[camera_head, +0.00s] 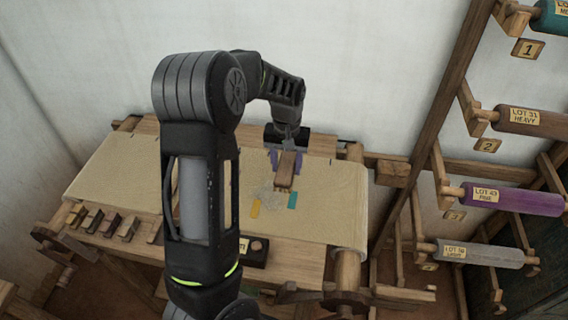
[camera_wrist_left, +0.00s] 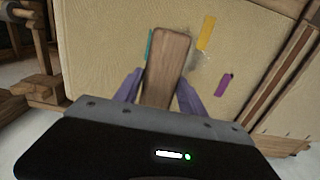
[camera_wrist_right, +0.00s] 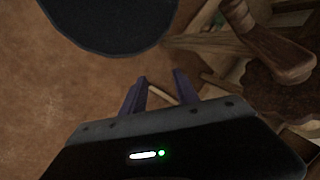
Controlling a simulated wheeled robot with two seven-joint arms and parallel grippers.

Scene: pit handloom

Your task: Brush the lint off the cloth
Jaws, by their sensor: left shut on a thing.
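My left gripper (camera_head: 286,160) is shut on a wooden brush (camera_head: 285,172), over the right part of the cream cloth (camera_head: 335,205). In the left wrist view the brush's brown wooden back (camera_wrist_left: 168,58) sits between the purple fingers. I cannot tell whether its bristles touch the cloth. A pale greyish patch of lint (camera_head: 264,191) lies beside the brush, and part of it shows in the left wrist view (camera_wrist_left: 199,60). My right gripper (camera_wrist_right: 160,88) shows only in the right wrist view, open and empty above a brown floor.
A yellow strip (camera_head: 255,208), a teal strip (camera_head: 292,201) and a purple strip (camera_wrist_left: 224,84) lie on the cloth. Several wooden blocks (camera_head: 108,222) line the loom's front left. A rack of labelled rolls (camera_head: 512,199) stands at right. My left arm hides the cloth's middle.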

